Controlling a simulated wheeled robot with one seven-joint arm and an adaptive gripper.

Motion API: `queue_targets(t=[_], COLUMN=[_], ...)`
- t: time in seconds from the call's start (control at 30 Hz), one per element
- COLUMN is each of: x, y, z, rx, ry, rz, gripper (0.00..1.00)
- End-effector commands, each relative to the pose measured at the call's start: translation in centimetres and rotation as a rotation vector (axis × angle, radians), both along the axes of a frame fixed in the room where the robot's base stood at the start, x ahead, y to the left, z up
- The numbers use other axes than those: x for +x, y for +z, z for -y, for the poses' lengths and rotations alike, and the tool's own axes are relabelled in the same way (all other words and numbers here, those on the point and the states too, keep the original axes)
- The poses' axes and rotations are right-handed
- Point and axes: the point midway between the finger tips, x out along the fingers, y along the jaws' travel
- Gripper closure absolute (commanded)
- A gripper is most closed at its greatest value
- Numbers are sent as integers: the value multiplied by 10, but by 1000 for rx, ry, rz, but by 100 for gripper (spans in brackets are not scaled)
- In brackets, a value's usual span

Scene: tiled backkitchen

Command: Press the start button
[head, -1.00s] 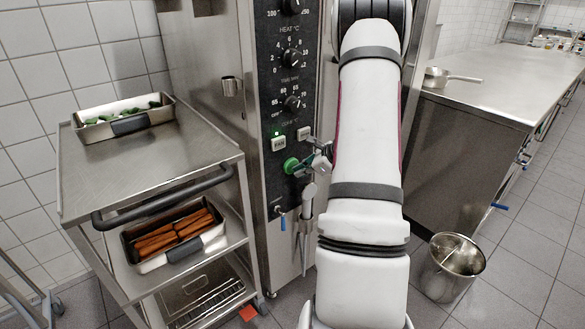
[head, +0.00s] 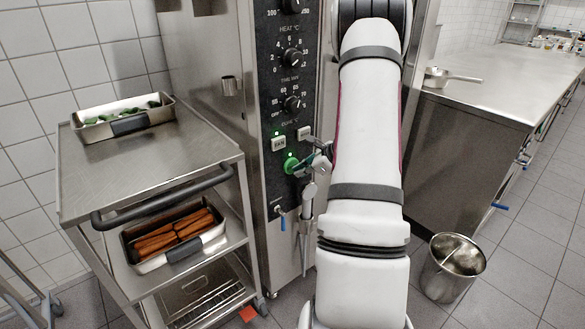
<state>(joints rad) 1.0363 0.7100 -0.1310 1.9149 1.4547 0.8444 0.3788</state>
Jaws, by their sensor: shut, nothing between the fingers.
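The oven's black control panel (head: 281,115) stands upright in the middle of the head view, with dials above and buttons below. A round green button (head: 291,165) sits low on the panel, under the square FAN button (head: 279,144). A small green light shows at the green button, and another shows above the FAN button. My gripper (head: 303,168) is shut and empty, with its tip at the right side of the green button. It looks to be touching the button, but the exact contact is hard to see. My arm hides the area to the right of the panel.
A steel trolley (head: 150,165) stands left of the oven, with a pan of green vegetables (head: 125,118) on top and a pan of carrots (head: 175,235) below. A steel counter (head: 500,85) holding a saucepan (head: 445,77) is at right. A steel bin (head: 453,265) stands on the floor.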

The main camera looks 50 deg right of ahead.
Motion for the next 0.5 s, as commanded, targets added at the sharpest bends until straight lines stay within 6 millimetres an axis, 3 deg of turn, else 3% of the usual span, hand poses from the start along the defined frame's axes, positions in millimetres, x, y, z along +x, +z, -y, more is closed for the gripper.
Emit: queue_targets(t=[0.5], x=[-11], y=[0], z=[-3], rx=[0], ry=[0], rz=[-1], gripper=[100])
